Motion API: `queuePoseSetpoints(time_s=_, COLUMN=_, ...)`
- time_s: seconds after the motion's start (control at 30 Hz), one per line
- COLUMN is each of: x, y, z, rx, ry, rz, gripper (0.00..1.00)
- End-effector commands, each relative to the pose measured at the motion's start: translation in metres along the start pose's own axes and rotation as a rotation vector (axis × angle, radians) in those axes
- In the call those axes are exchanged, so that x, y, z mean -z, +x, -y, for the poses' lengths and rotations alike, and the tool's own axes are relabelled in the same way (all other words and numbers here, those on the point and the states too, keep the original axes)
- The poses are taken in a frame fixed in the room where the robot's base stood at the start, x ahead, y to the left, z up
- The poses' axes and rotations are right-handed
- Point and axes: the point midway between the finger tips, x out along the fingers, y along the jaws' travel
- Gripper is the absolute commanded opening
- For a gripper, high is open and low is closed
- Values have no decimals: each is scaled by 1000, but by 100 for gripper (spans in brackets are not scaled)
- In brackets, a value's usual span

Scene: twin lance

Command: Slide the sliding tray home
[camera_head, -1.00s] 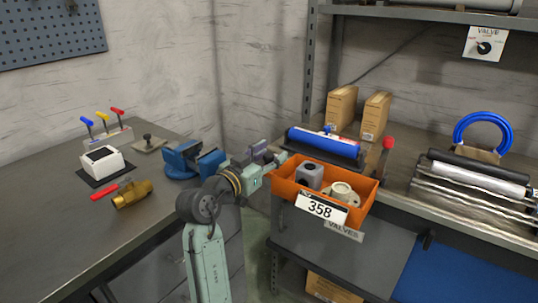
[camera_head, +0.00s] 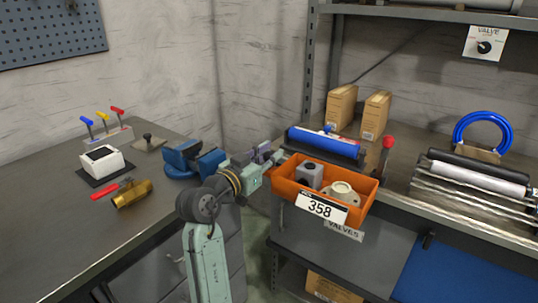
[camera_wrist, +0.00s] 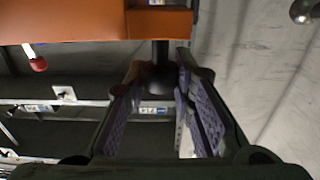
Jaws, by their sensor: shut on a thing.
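The sliding tray (camera_head: 350,215) is orange, carries a white "358" label, and holds a grey block and a pale flanged fitting. It juts over the front edge of the right-hand bench. My gripper (camera_head: 273,158) is at its left end in the head view. In the wrist view the tray's orange wall (camera_wrist: 70,25) crosses the top left. A dark knob (camera_wrist: 160,52) stands below that wall, between the fingers of my gripper (camera_wrist: 160,75), which are shut on it. The head view does not show this contact clearly.
A blue roller (camera_head: 325,143) and a red-knobbed lever (camera_head: 387,150) stand behind the tray. Cardboard boxes (camera_head: 341,105) are farther back. A blue vise (camera_head: 190,158) and a brass valve (camera_head: 132,194) are on the left bench. A gap separates the benches.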

Motion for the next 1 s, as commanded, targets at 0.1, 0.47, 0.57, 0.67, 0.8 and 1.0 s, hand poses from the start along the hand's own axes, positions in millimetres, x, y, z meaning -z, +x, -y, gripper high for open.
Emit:
queuePoseSetpoints(time_s=0.1, x=-1, y=0, z=1, rx=0, ry=-1, rz=1, gripper=0)
queuePoseSetpoints(time_s=0.47, x=-1, y=0, z=46, rx=2, ry=-2, rz=0, gripper=0)
queuePoseSetpoints(time_s=0.57, x=0, y=0, z=48, rx=4, ry=-2, rz=0, gripper=0)
queuePoseSetpoints(time_s=0.67, x=0, y=0, z=48, rx=6, ry=-2, rz=-1, gripper=0)
queuePoseSetpoints(time_s=0.8, x=0, y=-1, z=49, rx=8, ry=-2, rz=-1, gripper=28)
queuePoseSetpoints(time_s=1.0, x=0, y=-1, z=48, rx=5, ry=-1, rz=-1, gripper=42)
